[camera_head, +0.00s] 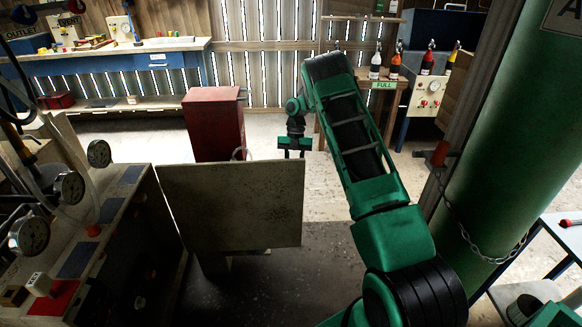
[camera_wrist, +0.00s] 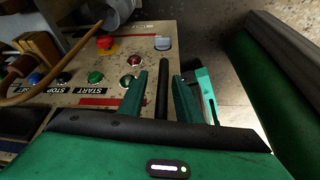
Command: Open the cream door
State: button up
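The cream door (camera_head: 232,205) is a flat, stained panel standing out from the console on the left of the head view, with a dark gap along its left edge. My gripper (camera_head: 293,150) is green and points down just above the door's top right corner. I cannot tell whether it touches the door. In the wrist view my gripper (camera_wrist: 160,98) has its two green fingers apart. A narrow dark upright bar shows between them; I cannot tell what it is or whether they touch it.
The console (camera_head: 85,245) with gauges and knobs stands at left. A cream panel (camera_wrist: 150,45) with START and STOP buttons fills the wrist view's upper left. A red cabinet (camera_head: 213,125) stands behind the door. A large green tank (camera_head: 490,130) is at right. Floor behind is clear.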

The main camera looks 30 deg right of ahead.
jog(key=v, duration=1)
jog(key=shift+w+r, duration=0.15)
jog(key=shift+r, duration=0.05)
jog(key=s+a+r+m+t+h, duration=0.1)
jog(key=s+a+r+m, duration=0.1)
jog(key=s+r+m, duration=0.75)
jog(key=s+a+r+m+t, duration=0.1)
jog(key=s+a+r+m, duration=0.1)
jog(key=s+r+m, duration=0.75)
jog(key=s+a+f+m+t+h, duration=0.1)
jog(key=s+f+m, duration=0.2)
jog(key=s+m, duration=1.3)
jog(key=s, duration=1.5)
jog(key=shift+t, duration=0.4)
